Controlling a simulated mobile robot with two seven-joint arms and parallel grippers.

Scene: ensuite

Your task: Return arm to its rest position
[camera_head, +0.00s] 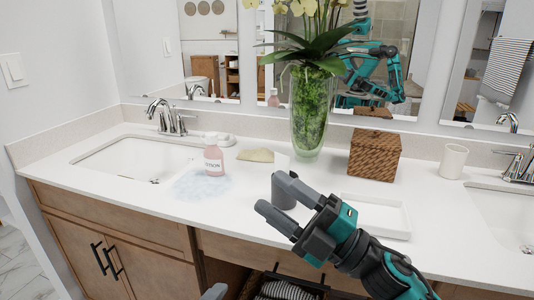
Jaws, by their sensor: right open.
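My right gripper (270,194) reaches in from the lower right, above the front of the white counter (240,205). Its two grey fingers are apart, with nothing visible between them. The teal and black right arm (350,245) extends over the counter's front edge. A small grey piece at the bottom edge looks like the tip of my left gripper (215,292); its state does not show.
A pink soap bottle (213,161) stands by a pale bluish patch (203,186) near the left sink (140,158). A glass vase (309,115), wicker box (374,156), white tray (379,216) and white cup (453,161) stand rightward.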

